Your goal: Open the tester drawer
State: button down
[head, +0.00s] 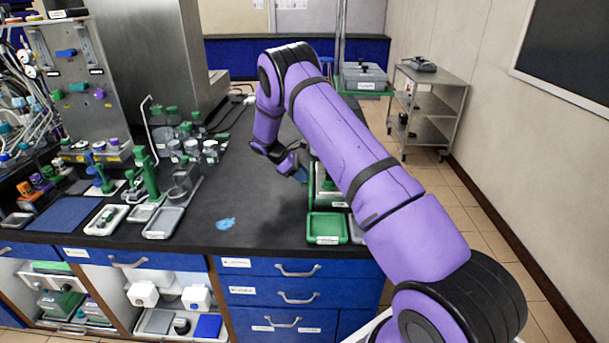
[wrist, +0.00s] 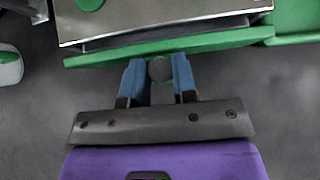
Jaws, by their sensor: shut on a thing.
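The tester, a box with a metal top (wrist: 165,12) and green parts, fills the top of the wrist view. In the head view, the tester (head: 327,180) stands on the dark bench, partly hidden by my purple arm. A green strip (wrist: 225,41) runs along the tester's near side, and a round grey knob (wrist: 159,69) sticks out from it. My gripper (wrist: 159,80) has its blue fingers on either side of the knob, shut on it. In the head view, my gripper (head: 301,174) is at the tester's left side. I cannot tell how far the drawer is out.
A green tray (head: 327,239) sits near the bench's front edge, below the tester in the picture. A blue patch (head: 225,224) lies on the bench. Bottles and racks (head: 180,150) stand to the left. The bench (head: 245,180) left of my gripper is clear.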

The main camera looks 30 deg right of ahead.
jog(key=w+a, duration=0.3)
jog(key=a, duration=0.2)
jog(key=w+a, duration=0.2)
jog(key=a, duration=0.1)
jog(key=shift+w+a, duration=0.1)
jog(key=shift+w, duration=0.2)
jog(key=c, duration=0.9)
grip_release()
jog(key=v, duration=1.1)
